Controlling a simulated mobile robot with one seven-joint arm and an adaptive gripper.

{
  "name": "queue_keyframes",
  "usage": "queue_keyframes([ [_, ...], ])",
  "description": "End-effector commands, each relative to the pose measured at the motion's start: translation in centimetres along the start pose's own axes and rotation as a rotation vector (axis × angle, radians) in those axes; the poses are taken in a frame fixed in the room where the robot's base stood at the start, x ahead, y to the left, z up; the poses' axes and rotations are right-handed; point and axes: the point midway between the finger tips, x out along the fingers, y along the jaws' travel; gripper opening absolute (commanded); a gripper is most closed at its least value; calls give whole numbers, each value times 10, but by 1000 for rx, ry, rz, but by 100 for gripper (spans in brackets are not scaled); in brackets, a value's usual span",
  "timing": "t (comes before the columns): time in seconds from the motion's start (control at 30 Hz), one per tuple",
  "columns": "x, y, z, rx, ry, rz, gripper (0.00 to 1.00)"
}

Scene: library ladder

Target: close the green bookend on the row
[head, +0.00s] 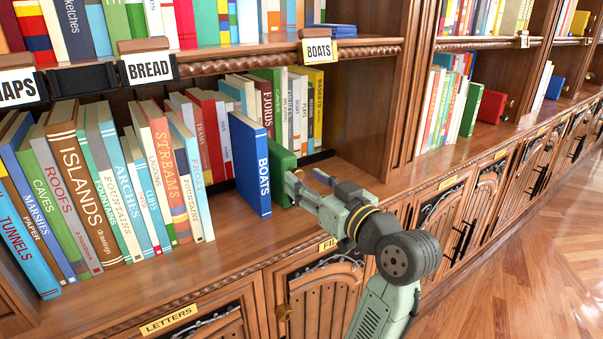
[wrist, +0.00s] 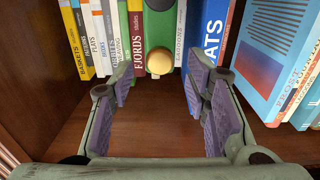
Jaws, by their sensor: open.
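The green bookend (head: 283,168) stands on the middle shelf, just right of the blue BOATS book (head: 250,165). In the wrist view, the bookend (wrist: 158,30) is an upright green face with a round yellow knob (wrist: 160,63). A row of books stands behind and beside it, including the red FJORDS book (wrist: 137,38). My gripper (head: 308,184) is at the shelf front, close to the bookend. In the wrist view, the fingers of my gripper (wrist: 162,88) are spread wide with only bare shelf between them. The knob lies beyond the fingertips, roughly between them. In the head view my gripper partly hides the bookend.
The blue BOATS book (wrist: 209,40) is close to one finger in the wrist view. Leaning books such as ISLANDS (head: 80,190) fill the shelf's left. Bare shelf (head: 345,175) lies right of the bookend, up to a wooden upright (head: 365,110). An upper shelf edge overhangs.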

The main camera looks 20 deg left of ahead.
Motion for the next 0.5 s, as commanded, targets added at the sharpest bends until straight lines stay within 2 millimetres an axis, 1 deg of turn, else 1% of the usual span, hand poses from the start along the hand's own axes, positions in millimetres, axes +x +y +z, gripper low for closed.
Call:
queue_keyframes([
  [0.03,8,-1,-1,2,-1,-4,43],
  [0.1,16,0,-1,2,0,-2,43],
  [0.2,22,0,0,0,0,-1,43],
  [0.5,26,0,0,-1,1,1,43],
])
